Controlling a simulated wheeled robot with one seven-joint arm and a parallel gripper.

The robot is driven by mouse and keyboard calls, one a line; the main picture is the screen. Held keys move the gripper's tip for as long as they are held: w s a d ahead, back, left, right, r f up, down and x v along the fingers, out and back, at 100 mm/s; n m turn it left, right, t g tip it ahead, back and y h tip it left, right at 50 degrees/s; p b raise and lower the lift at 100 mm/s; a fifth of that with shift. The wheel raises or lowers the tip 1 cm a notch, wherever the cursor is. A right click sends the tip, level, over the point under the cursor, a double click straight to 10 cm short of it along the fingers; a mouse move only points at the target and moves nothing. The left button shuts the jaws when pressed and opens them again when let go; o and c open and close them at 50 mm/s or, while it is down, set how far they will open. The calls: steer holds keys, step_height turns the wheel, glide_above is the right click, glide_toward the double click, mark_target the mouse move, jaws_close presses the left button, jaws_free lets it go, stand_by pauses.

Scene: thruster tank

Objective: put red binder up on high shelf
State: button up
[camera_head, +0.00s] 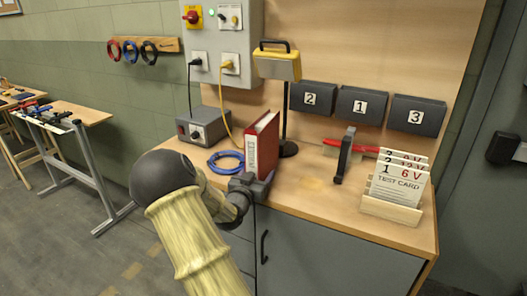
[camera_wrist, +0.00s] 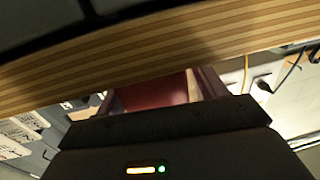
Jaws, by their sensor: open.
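The red binder (camera_head: 262,146) stands upright on the wooden bench top, with its spine towards me and a white label on it. In the wrist view its red cover (camera_wrist: 160,92) shows just beyond the dark gripper body. My gripper (camera_head: 254,186) is low at the front edge of the bench, at the base of the binder. It is open. The fingertips are hard to make out, so I cannot tell whether they touch the binder or stand around it. No high shelf shows in either view.
A blue cable coil (camera_head: 226,162) and a grey power box (camera_head: 202,126) are left of the binder. A yellow lamp (camera_head: 278,65) on a dark stand is close behind it. A black clamp-like tool (camera_head: 344,157) and a test card rack (camera_head: 392,208) are to the right.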

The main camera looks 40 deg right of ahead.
mark_target(257, 165)
stand_by(0.4)
steer(key=c, duration=1.5)
steer(key=shift+r, duration=0.15)
steer(key=shift+r, duration=0.3)
step_height(257, 165, up, 3)
steer(key=shift+a+p, duration=0.15)
steer(key=shift+p, duration=0.25)
steer(key=v, duration=1.7)
steer(key=shift+s+a+f+p, duration=0.15)
steer(key=shift+s+a+p, duration=0.1)
steer(key=shift+a+p, duration=0.1)
